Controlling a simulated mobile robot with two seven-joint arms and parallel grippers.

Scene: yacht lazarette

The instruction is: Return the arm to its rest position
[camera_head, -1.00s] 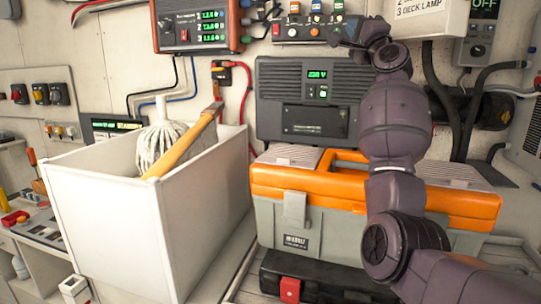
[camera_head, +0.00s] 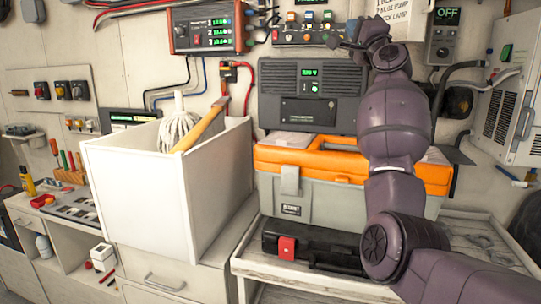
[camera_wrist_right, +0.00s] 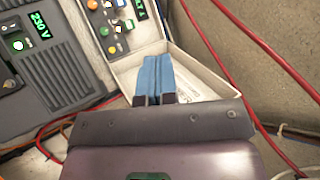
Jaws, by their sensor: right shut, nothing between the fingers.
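My right arm, purple-grey, rises from the lower right of the head view, in front of the orange and grey toolbox (camera_head: 345,205). Its gripper (camera_head: 348,38) is at the top, in front of the small switch panel (camera_head: 308,36), and looks small and partly hidden by the wrist. In the right wrist view the blue fingers (camera_wrist_right: 153,78) are together with nothing between them. A pale box-like housing (camera_wrist_right: 205,85) lies behind them; I cannot tell whether they touch it. My left gripper is not in view.
A white bin (camera_head: 135,195) holding a mop (camera_head: 180,130) and a wooden handle (camera_head: 203,127) stands left of the toolbox. A dark case (camera_head: 315,250) lies in front of the toolbox. A grey power unit (camera_head: 308,97) is on the wall. Red cables (camera_wrist_right: 240,50) run near the gripper.

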